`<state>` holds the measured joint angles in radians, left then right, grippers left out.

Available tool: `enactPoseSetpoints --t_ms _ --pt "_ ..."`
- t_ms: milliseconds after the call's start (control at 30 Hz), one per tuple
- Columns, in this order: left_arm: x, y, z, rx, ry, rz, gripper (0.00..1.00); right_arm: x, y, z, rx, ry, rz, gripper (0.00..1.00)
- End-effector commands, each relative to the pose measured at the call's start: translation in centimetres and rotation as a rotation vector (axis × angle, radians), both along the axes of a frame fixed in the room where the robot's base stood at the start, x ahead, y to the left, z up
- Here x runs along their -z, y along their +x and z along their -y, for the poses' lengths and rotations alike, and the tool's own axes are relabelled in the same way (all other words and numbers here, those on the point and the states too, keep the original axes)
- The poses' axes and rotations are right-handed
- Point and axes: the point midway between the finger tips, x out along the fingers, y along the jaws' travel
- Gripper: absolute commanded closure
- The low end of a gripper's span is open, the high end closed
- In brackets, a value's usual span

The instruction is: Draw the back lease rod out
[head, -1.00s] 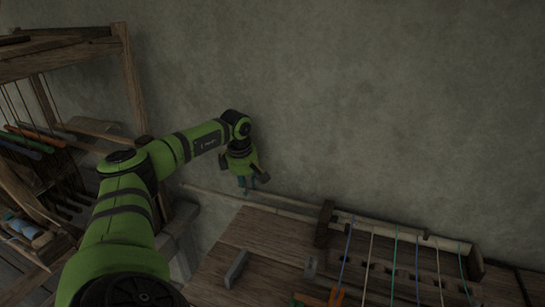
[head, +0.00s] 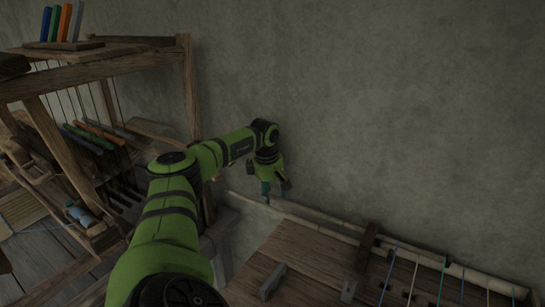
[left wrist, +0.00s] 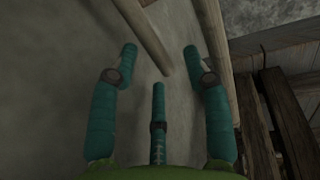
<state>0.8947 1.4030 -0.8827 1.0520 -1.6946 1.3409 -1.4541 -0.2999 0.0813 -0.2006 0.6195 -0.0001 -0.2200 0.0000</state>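A pale thin rod (head: 240,198) runs along the wall side of the loom, its left end sticking out past the wooden boards. I cannot tell for sure whether it is the back lease rod. My left gripper (head: 275,191) hangs beside the wall, over this rod. In the left wrist view the left gripper (left wrist: 160,62) has its teal fingers spread apart. A pale rod (left wrist: 146,35) comes in from the top and its end shows between the fingertips, with no finger visibly closed on it. My right gripper is out of view.
A second pale bar (left wrist: 214,45) runs past the right finger in the wrist view. The wall (head: 400,100) is close behind. A wooden frame with coloured sticks (head: 90,135) stands at left. Coloured warp threads (head: 415,280) cross the lower right. A grey block (head: 272,281) sits on the boards.

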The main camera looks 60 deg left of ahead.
Motion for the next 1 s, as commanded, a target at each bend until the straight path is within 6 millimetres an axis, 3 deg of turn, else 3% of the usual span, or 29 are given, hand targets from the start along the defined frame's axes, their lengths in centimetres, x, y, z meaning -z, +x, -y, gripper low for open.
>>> enactPoseSetpoints --t_ms 333,733,1000 --pt "-1.0 -0.1 0.0 -0.003 0.000 0.002 0.52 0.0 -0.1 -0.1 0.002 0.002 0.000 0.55" --pt "-8.8 -1.4 0.8 -0.002 0.000 0.006 0.52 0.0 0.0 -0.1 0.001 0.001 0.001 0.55" --pt "-11.6 -2.0 1.1 -0.001 0.000 0.001 0.52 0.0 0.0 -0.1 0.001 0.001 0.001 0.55"
